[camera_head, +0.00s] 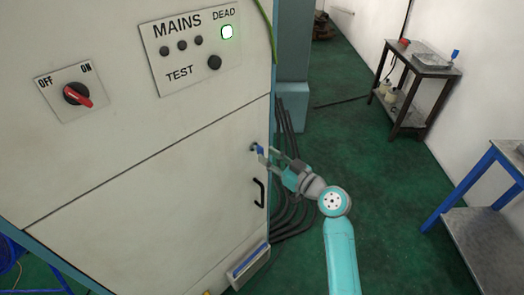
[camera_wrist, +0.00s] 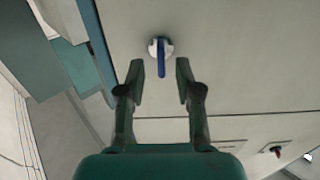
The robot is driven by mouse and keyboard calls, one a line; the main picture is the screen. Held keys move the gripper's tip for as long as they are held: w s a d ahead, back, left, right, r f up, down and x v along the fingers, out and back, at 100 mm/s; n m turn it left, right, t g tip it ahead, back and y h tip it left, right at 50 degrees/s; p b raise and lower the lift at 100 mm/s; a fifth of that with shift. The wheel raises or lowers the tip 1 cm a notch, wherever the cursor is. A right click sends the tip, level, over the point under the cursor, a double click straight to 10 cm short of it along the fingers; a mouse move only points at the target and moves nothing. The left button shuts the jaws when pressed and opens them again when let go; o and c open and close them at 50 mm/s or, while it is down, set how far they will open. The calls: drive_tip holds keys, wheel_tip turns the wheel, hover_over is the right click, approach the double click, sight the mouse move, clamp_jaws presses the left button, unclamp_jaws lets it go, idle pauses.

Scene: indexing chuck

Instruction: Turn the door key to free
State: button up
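The door key is blue, set in a round metal lock on the cabinet door; in the wrist view the key (camera_wrist: 161,60) stands between the line of my fingers, just beyond the fingertips. In the head view the key (camera_head: 260,149) is small and partly behind the fingers. My gripper (camera_wrist: 158,72) is open, its two fingers apart on either side of the key, with no visible contact. In the head view my gripper (camera_head: 268,155) reaches the cabinet's right edge at the lock. The cabinet door (camera_head: 150,215) is shut, with a black handle (camera_head: 259,192) below the lock.
Black cables (camera_head: 291,215) run down beside the cabinet. A dark table (camera_head: 420,72) and a blue-legged table (camera_head: 490,215) stand at right. Green floor between is clear.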

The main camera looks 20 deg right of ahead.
sight(263, 153)
drive_tip(key=shift+x, duration=1.95)
drive_tip(key=shift+c, duration=0.2)
clamp_jaws()
